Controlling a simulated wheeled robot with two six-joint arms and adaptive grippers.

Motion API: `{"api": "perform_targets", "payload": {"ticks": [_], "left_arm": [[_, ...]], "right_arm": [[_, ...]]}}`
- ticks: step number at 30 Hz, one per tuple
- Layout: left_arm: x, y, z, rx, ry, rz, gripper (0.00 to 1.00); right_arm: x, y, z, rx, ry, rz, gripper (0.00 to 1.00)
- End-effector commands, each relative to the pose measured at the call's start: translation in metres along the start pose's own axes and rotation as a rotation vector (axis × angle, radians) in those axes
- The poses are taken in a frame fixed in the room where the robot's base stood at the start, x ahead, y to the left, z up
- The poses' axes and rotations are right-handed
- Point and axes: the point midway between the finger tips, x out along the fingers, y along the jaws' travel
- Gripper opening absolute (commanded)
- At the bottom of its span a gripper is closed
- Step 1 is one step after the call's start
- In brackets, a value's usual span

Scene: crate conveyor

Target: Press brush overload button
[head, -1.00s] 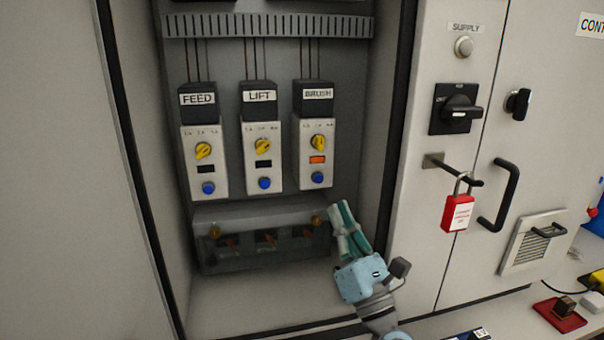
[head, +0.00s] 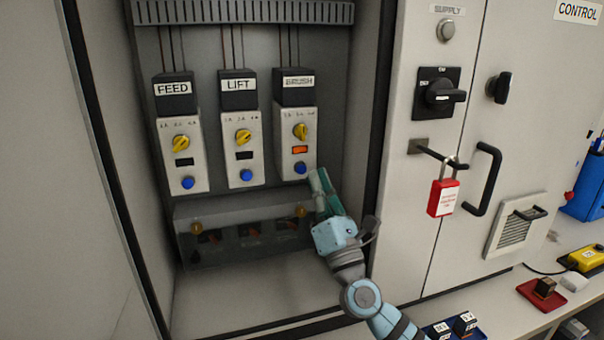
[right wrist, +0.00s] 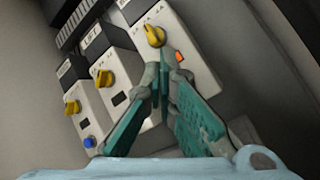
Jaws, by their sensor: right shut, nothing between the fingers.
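The brush overload unit (head: 297,130) is the rightmost of three in the open cabinet. Its blue button (head: 300,168) shows in the head view, below a lit orange window (head: 300,150) and a yellow dial (head: 300,131). My right gripper (head: 318,175) is shut and empty, its teal fingertips just right of and slightly below the blue button. I cannot tell whether they touch the unit. In the right wrist view the fingers (right wrist: 165,75) cover the brush button, while the orange window (right wrist: 179,57) shows beside them. My left gripper is not in view.
The feed unit (head: 182,140) and lift unit (head: 242,140) stand to the left, with dark windows. A clear-covered terminal box (head: 220,252) lies below. The cabinet's right edge and a red padlock (head: 443,197) are right of my arm.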

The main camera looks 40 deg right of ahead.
Motion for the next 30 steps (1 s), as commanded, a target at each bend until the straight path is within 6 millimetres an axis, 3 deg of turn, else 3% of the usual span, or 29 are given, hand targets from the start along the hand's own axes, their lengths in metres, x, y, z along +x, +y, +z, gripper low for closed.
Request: {"api": "perform_targets", "payload": {"ticks": [9,30], "left_arm": [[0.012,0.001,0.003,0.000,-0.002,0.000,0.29],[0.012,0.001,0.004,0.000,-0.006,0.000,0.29]], "right_arm": [[0.024,-0.014,-0.013,-0.001,-0.002,0.000,0.00],[0.026,-0.014,-0.014,-0.001,0.000,0.000,0.00]]}}
